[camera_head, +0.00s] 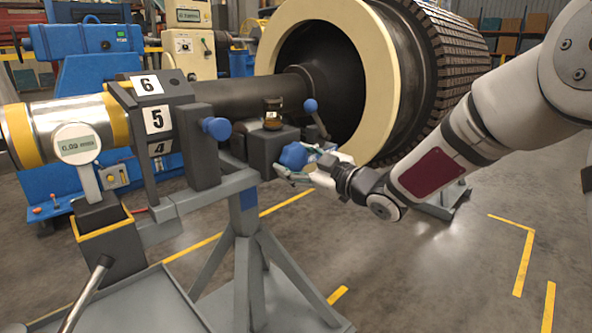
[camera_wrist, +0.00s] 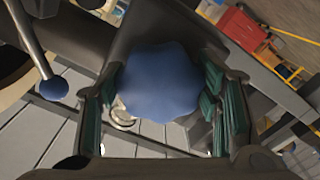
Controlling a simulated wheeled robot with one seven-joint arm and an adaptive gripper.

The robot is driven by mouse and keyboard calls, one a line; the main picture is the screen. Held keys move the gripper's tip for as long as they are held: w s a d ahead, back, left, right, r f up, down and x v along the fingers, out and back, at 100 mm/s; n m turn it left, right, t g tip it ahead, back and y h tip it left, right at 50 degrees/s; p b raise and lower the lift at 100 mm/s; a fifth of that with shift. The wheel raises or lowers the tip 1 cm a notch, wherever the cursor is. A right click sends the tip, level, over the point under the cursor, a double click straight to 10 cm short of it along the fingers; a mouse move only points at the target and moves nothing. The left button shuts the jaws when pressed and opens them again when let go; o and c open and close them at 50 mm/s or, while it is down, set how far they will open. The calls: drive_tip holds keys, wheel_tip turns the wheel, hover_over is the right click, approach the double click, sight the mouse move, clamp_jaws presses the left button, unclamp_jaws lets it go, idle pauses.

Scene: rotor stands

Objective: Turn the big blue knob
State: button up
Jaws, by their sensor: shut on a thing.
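The big blue knob (camera_head: 293,155) sits on the front of a dark block on the rotor stand. In the wrist view the knob (camera_wrist: 160,84) is a lobed blue shape that fills the space between the fingers. My gripper (camera_head: 305,168) comes in from the right and is shut on the knob, with green-padded fingers on both sides of it. The gripper also shows in the wrist view (camera_wrist: 163,105). The knob's mounting is mostly hidden behind the knob.
A lever with a small blue ball (camera_head: 310,105) stands just above the knob. A smaller blue knob (camera_head: 216,128) is to its left. The large rotor (camera_head: 440,70) with its cream ring stands behind my arm. Open floor (camera_head: 480,255) lies at the right.

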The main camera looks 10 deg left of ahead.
drive_tip(key=shift+n, duration=0.3)
drive_tip(key=o, duration=1.2)
drive_tip(key=v, duration=1.2)
